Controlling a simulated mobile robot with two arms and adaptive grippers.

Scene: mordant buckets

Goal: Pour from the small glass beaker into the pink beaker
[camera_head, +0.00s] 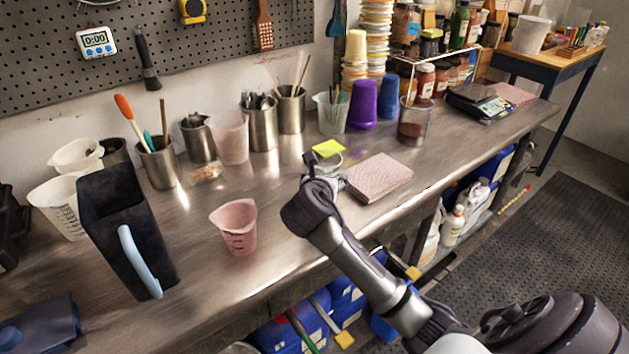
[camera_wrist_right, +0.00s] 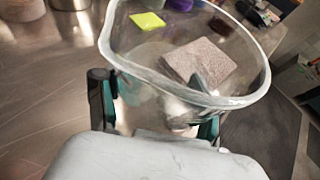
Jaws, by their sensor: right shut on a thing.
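The pink beaker (camera_head: 238,232) stands upright on the metal bench, left of my right gripper (camera_head: 318,172) in the head view. In the right wrist view my right gripper (camera_wrist_right: 155,115) is shut on the small glass beaker (camera_wrist_right: 145,80), one finger on each side. The beaker is clear, with its wide rim facing the camera; I cannot make out its contents. In the head view it is mostly hidden behind the gripper. The pink beaker is not seen in the wrist view. My left gripper is not in view.
A tall black container with a pale blue handle (camera_head: 130,245) stands left of the pink beaker. A pink cloth stack (camera_head: 380,178) and a yellow-green note (camera_head: 328,148) lie near my gripper. Metal cups (camera_head: 260,122) line the back. Bench between gripper and pink beaker is clear.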

